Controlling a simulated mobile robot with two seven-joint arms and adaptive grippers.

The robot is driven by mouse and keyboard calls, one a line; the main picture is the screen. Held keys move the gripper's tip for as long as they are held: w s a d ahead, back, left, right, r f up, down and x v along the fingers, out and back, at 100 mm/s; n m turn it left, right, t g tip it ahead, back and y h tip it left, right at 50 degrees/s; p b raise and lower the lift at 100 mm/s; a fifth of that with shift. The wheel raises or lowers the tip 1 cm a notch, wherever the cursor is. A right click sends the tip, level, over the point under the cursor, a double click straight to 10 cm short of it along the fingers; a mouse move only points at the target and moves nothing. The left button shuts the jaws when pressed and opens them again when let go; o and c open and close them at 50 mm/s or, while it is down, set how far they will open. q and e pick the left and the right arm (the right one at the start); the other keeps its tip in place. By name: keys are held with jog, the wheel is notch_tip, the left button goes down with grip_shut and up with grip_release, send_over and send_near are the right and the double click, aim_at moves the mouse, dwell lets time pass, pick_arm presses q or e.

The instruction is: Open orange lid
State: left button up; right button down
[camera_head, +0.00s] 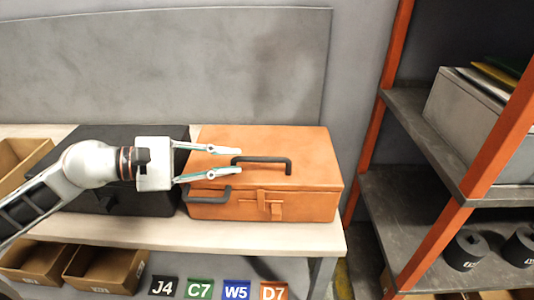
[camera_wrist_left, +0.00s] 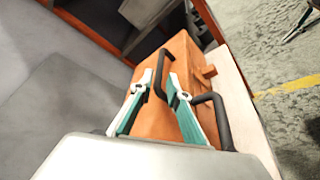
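The orange lid (camera_head: 312,150) is closed on top of an orange case (camera_head: 325,207) at the right end of the bench. A black bar handle (camera_head: 270,158) is on the lid, and another dark handle (camera_head: 208,197) is on the front left, near an orange latch (camera_head: 262,203). My left gripper (camera_head: 240,161) is open over the lid, with its fingertips on either side of the lid handle's left end. In the left wrist view the lid handle (camera_wrist_left: 159,78) shows between the spread fingers (camera_wrist_left: 164,64). I cannot tell whether they touch it. My right gripper is not in view.
A black case (camera_head: 95,145) stands to the left, partly behind my left arm. Cardboard bins (camera_head: 105,268) and labelled tags (camera_head: 237,290) are below. An orange-framed shelf (camera_head: 425,200) stands at the right. A grey panel (camera_head: 160,60) is behind the bench.

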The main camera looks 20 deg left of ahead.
aim_at(255, 159)
pick_arm(q)
jog(key=shift+w+d+r, duration=0.1)
jog(key=shift+w+d, duration=0.05)
jog(key=shift+d, duration=0.15)
jog(key=p+x, duration=0.1)
jog(key=x, duration=0.4)
jog(key=shift+w+d, duration=0.1)
jog(key=shift+d, duration=0.2)
jog(key=shift+w+d+f, duration=0.35)
jog(key=shift+w+d, duration=0.05)
jog(key=shift+d, duration=0.15)
grip_shut()
